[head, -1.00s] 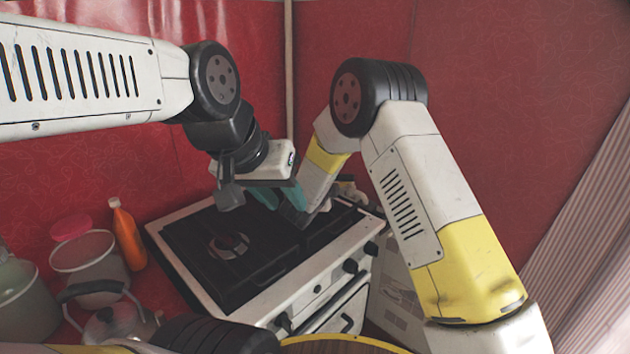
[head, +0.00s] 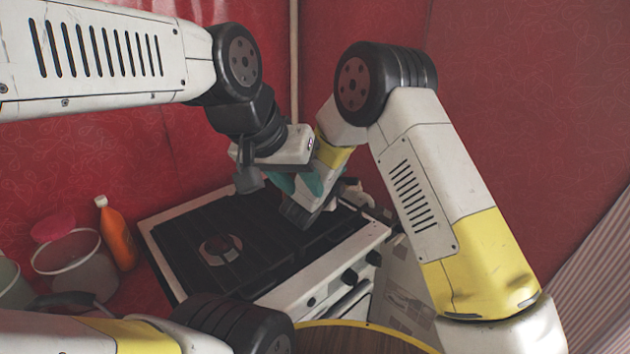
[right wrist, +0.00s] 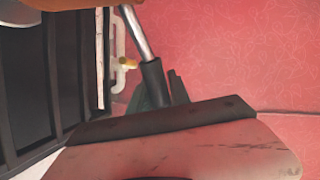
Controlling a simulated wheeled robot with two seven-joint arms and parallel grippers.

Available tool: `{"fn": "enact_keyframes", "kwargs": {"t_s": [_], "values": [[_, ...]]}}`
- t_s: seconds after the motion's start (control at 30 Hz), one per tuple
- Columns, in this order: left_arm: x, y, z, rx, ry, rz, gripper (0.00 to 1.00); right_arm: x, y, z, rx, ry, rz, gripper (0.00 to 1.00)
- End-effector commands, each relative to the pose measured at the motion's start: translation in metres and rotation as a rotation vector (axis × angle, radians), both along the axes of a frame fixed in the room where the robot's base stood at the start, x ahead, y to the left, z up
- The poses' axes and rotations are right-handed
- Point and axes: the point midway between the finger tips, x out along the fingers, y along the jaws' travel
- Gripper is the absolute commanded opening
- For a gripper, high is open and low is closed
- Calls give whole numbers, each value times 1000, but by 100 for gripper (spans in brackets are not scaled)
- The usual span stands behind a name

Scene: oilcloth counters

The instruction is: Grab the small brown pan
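The small brown pan shows in the right wrist view as an orange-brown edge (right wrist: 75,4) at the top, with a metal and black handle (right wrist: 152,80) slanting down from it. The teal fingers of my right gripper (right wrist: 158,95) lie close on both sides of the black grip and seem shut on it. In the head view I cannot make out the pan behind my arms. My left gripper (head: 297,184) hangs over the back right of the stove, its teal fingers apart and apparently empty. The right gripper is largely hidden there.
A stove (head: 325,283) with a dark grate stands in the middle, against red walls. An orange bottle (head: 117,238) and a clear tub (head: 75,260) stand to its left. A round wooden surface with a yellow rim (head: 350,323) is at the front.

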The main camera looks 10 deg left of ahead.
Motion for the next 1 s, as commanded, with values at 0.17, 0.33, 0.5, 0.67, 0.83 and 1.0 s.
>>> {"fn": "enact_keyframes", "kwargs": {"t_s": [0.17,0.33,0.5,0.67,0.83,1.0], "values": [[0,0,0,0,0,0,36,0,0,0,0,1,1,0],[0,0,0,0,0,0,36,0,0,0,0,1,1,0],[0,0,0,0,0,0,36,0,0,0,0,1,1,0],[0,0,0,0,0,0,36,0,0,0,0,1,1,0],[0,0,0,0,0,0,36,0,0,0,0,1,1,0],[0,0,0,0,0,0,36,0,0,0,0,1,1,0]]}}
